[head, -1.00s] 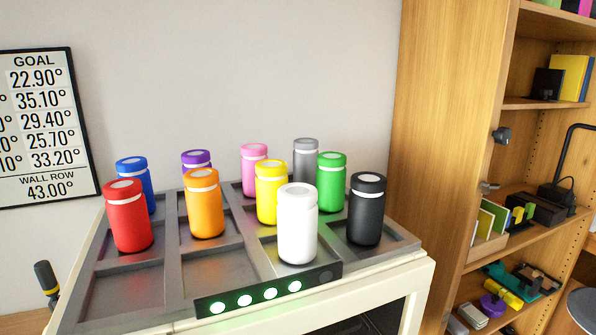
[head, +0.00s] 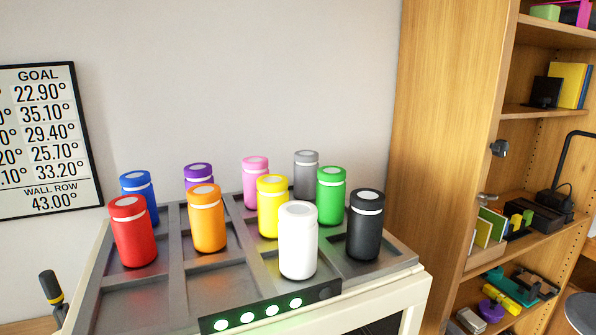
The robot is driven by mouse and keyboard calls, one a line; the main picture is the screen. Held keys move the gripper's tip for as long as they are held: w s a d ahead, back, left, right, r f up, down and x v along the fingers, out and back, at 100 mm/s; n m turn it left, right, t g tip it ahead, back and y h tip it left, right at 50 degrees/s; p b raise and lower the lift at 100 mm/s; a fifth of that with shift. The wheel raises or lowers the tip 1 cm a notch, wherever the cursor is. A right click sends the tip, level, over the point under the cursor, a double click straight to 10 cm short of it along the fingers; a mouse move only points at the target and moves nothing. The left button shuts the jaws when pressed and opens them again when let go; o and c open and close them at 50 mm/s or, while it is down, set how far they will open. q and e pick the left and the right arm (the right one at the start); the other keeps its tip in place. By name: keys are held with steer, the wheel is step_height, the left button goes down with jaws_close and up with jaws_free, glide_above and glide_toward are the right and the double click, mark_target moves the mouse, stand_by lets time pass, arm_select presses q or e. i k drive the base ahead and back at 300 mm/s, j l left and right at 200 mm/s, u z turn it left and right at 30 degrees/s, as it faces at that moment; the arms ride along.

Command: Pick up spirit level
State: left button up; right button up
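I cannot make out a spirit level for certain. A long yellow object (head: 511,291) lies on the lower shelf of the wooden unit at the right, beside a purple round thing (head: 490,310) and a dark green object (head: 535,283). It is too small to tell whether it is the level. Neither of my grippers shows in the head view.
A cream cabinet (head: 378,308) carries a grey compartmented tray (head: 130,303) with several coloured jars, including a white jar (head: 298,242) and a red jar (head: 132,233). The wooden shelf unit (head: 450,120) stands at right. A black-and-yellow handle (head: 51,288) shows at left.

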mark_target(505, 302)
steer(key=z, duration=1.35)
steer(key=i+l+u, duration=0.1)
steer(key=u, duration=0.5)
steer(key=i+l+u, duration=0.2)
steer(key=l, duration=0.2)
steer(key=l+u, duration=0.2)
steer(key=l, duration=0.15)
steer(key=i+l+u, duration=0.2)
steer(key=l, duration=0.25)
steer(key=l+u, duration=0.2)
steer(key=l, duration=0.2)
